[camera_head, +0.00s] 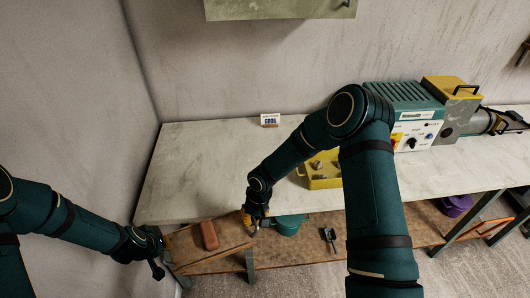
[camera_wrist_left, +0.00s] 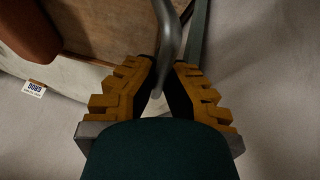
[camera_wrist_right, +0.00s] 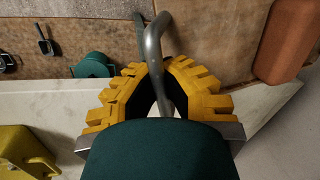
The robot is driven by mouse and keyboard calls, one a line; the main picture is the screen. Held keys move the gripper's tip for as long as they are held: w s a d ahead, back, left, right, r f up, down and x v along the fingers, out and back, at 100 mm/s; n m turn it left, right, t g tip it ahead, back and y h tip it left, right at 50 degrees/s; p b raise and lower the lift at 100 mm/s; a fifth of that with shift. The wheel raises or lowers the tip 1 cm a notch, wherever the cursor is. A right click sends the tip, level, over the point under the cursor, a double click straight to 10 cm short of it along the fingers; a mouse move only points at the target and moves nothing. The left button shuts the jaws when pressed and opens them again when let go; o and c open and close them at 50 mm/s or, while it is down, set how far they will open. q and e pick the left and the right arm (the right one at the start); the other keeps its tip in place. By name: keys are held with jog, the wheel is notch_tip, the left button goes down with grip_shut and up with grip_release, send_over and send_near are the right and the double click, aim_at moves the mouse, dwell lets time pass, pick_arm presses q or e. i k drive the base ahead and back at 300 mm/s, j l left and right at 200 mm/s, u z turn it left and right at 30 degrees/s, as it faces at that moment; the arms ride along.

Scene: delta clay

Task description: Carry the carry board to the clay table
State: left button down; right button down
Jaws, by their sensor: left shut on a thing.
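The carry board (camera_head: 225,246) is a brown wooden board at the front edge of the pale-topped table (camera_head: 190,165), with a reddish-brown block (camera_head: 209,235) on it. It also shows in the left wrist view (camera_wrist_left: 95,40) and right wrist view (camera_wrist_right: 215,40). My left gripper (camera_head: 162,243) is shut on the board's grey metal handle (camera_wrist_left: 168,40) at its left end. My right gripper (camera_head: 251,222) is at the other end; a bent metal handle (camera_wrist_right: 153,45) runs between its fingers. I cannot tell whether those fingers grip it.
The table's left part is clear.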

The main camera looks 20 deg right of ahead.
aim_at(226, 183)
jog(key=i+l, duration=0.3)
jog(key=i, duration=0.15)
jog(key=i+l, duration=0.25)
jog(key=i, duration=0.15)
